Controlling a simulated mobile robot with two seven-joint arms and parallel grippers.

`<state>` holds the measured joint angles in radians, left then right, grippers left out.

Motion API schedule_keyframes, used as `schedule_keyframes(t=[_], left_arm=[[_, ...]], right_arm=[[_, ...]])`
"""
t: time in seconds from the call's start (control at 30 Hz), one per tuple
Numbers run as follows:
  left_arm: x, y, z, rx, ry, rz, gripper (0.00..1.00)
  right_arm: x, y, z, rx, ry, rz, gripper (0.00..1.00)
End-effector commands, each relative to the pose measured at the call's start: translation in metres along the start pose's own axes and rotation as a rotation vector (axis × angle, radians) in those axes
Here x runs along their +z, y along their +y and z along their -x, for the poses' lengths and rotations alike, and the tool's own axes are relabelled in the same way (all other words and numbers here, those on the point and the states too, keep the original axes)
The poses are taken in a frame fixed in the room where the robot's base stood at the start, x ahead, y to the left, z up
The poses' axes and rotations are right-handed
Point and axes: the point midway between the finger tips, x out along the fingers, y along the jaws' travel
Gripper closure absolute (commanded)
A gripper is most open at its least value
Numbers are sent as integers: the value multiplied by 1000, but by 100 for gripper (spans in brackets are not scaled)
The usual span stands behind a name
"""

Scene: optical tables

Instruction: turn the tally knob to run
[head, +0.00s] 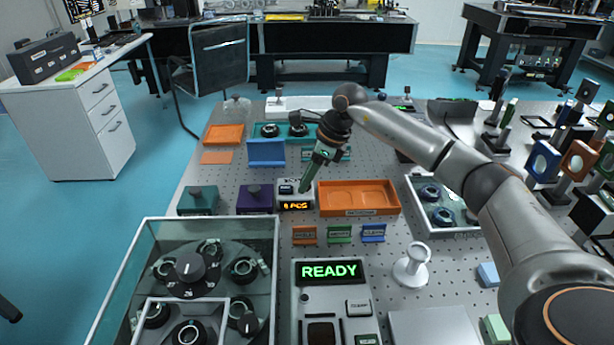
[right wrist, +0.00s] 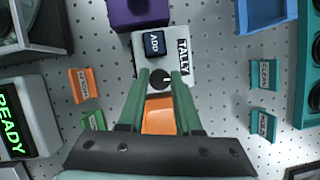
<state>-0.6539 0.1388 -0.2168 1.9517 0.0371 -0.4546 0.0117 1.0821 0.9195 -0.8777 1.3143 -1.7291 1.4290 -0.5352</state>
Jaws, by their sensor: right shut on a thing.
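The tally box (head: 296,206) is a small pale unit on the perforated table, with an orange-lit display that seems to end in "PCS". In the right wrist view its top (right wrist: 147,45) carries a "TALLY" label, a dark blue button (right wrist: 154,43) and a black round knob (right wrist: 160,79) with a light pointer mark. My right gripper (head: 306,187) reaches down to the box. Its two green fingers (right wrist: 160,85) are shut on the knob, one on each side. The knob's set position cannot be read. My left gripper is in neither view.
An orange tray (head: 359,211) stands close to the right of the tally box, a purple box (head: 255,199) to its left. Small orange, green and blue label holders (head: 339,234) stand in front. A console reading "READY" (head: 330,272) and a glass-walled case (head: 150,222) are nearer.

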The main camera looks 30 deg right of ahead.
Motion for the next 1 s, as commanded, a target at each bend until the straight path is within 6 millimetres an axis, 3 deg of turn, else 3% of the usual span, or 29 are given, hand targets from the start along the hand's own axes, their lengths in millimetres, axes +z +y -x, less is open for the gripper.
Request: schedule_keyframes(t=[0.6, 0.63, 0.7, 1.0], left_arm=[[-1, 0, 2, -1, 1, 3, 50], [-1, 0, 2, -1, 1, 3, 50], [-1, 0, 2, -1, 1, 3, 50], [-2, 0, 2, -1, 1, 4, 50]], right_arm=[[0, -1, 1, 13, 0, 40, 100], [0, -1, 1, 13, 0, 40, 65], [0, -1, 1, 13, 0, 39, 57], [0, -1, 2, 14, 0, 39, 54]])
